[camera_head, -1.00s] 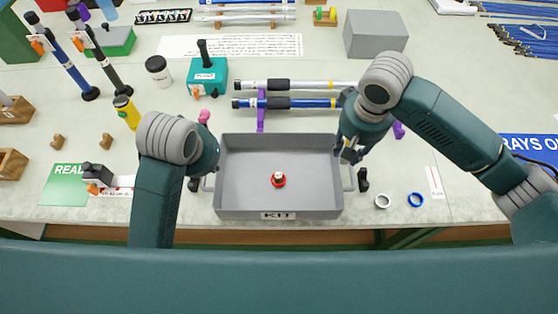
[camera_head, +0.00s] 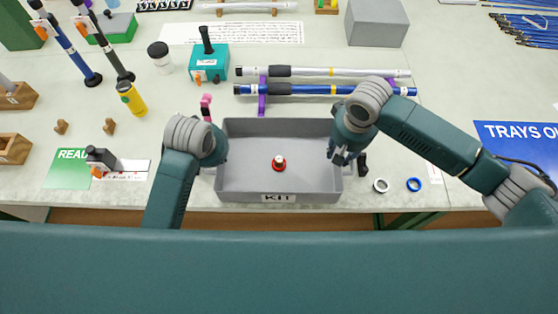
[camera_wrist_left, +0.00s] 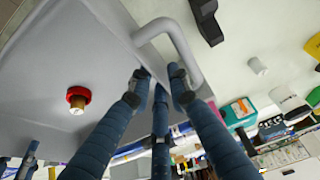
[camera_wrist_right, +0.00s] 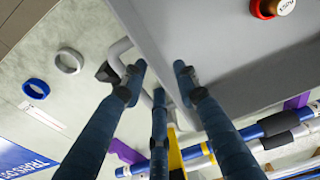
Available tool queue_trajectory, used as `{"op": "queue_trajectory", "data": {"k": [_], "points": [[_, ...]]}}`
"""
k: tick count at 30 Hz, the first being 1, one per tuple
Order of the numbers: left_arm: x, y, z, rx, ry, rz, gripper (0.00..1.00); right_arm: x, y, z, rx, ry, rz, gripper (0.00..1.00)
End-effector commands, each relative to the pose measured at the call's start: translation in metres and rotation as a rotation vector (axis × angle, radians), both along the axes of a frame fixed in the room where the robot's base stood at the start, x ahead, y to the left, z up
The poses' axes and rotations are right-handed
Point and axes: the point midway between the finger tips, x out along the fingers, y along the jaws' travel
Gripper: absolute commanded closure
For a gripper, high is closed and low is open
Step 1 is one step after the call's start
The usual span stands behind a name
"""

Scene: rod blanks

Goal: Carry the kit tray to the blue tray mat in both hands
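The grey kit tray (camera_head: 331,185), labelled KIT, sits on the bench near its front edge. A red-based part with a small pale top (camera_head: 279,163) stands inside it. My left gripper (camera_wrist_left: 159,72) is at the tray's left handle (camera_wrist_left: 183,45), fingers spread near the bar. My right gripper (camera_wrist_right: 159,68) is at the right handle (camera_wrist_right: 120,50), fingers also spread, partly hiding the bar. I cannot tell how closely the fingers touch either bar. The blue tray mat (camera_head: 515,140), lettered TRAYS, lies at the right, cut off by the picture edge.
Behind the tray, long rods (camera_head: 300,89) lie on purple supports. A white ring (camera_head: 381,185) and a blue ring (camera_head: 414,184) lie right of the tray. The bench between rings and mat is mostly clear.

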Motion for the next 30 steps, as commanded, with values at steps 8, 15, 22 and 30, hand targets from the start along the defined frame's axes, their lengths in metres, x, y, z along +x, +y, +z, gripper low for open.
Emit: {"op": "queue_trajectory", "data": {"k": [8,15,22,30], "points": [[0.0038,-0.0003,-0.0089,-0.001,-0.001,0.0,0.82,0.0009,0.0002,-0.0101,0.0,-0.001,0.001,0.7],[0.0037,-0.0003,-0.0087,-0.001,0.0,0.0,0.96,0.0009,0.0002,-0.0098,0.0,0.0,0.001,0.84],[0.0037,-0.0003,-0.0086,-0.001,0.0,0.0,1.0,0.001,0.0002,-0.0096,0.0,0.0,0.001,1.0],[0.0045,-0.0004,-0.0072,-0.001,-0.004,0.0,1.0,0.0019,0.0004,-0.0081,0.001,-0.003,0.001,1.0]]}}
